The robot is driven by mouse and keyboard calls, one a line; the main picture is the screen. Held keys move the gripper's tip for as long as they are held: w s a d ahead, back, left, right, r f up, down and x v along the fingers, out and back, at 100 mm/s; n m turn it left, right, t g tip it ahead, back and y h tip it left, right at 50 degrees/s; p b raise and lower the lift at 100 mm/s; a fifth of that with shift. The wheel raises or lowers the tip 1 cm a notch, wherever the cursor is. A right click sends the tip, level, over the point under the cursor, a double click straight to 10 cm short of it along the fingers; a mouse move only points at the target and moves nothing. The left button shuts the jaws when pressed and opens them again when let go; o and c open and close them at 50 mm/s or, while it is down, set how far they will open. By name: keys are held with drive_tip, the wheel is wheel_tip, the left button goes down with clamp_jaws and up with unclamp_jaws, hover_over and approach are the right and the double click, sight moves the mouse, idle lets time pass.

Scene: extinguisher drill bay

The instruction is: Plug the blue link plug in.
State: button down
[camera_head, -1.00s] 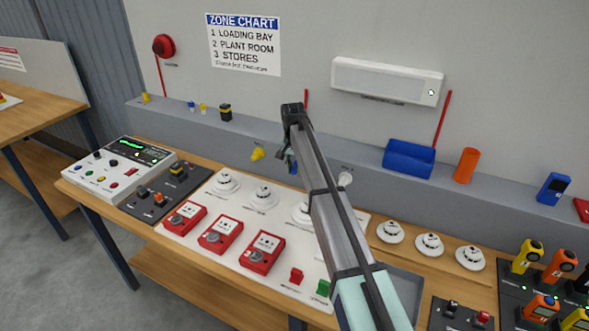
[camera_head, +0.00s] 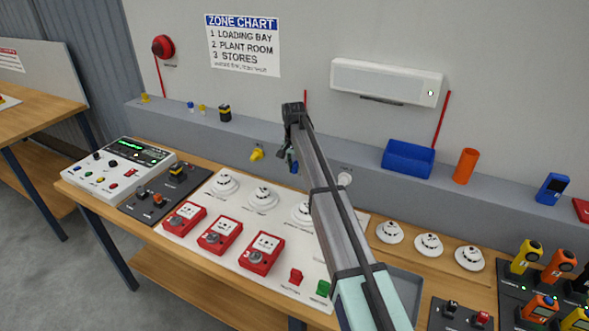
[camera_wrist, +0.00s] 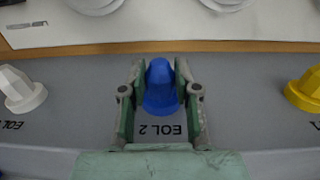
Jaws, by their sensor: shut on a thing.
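The blue link plug (camera_wrist: 161,88) is between the fingers of my gripper (camera_wrist: 160,78) in the wrist view. My gripper is shut on it, with one finger on each side. The plug is over the grey surface right by the label "EOL 2", which reads upside down. The plug hides whatever is beneath it, so I cannot tell whether it is seated. In the head view my gripper (camera_head: 289,158) is at the grey ledge behind the bench, with a bit of the blue plug (camera_head: 294,168) showing.
A yellow plug (camera_head: 257,153) and a white plug (camera_head: 345,179) sit on the ledge either side. Detectors (camera_head: 263,198) and red call points (camera_head: 220,236) fill the white board in front. A blue bin (camera_head: 408,158) and an orange cylinder (camera_head: 466,166) stand farther right.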

drive_tip(key=c, duration=0.8)
unclamp_jaws()
drive_tip(key=shift+o, duration=0.2)
wheel_tip(320, 180, up, 12)
drive_tip(key=shift+a, duration=0.15)
drive_tip(key=shift+w, duration=0.1)
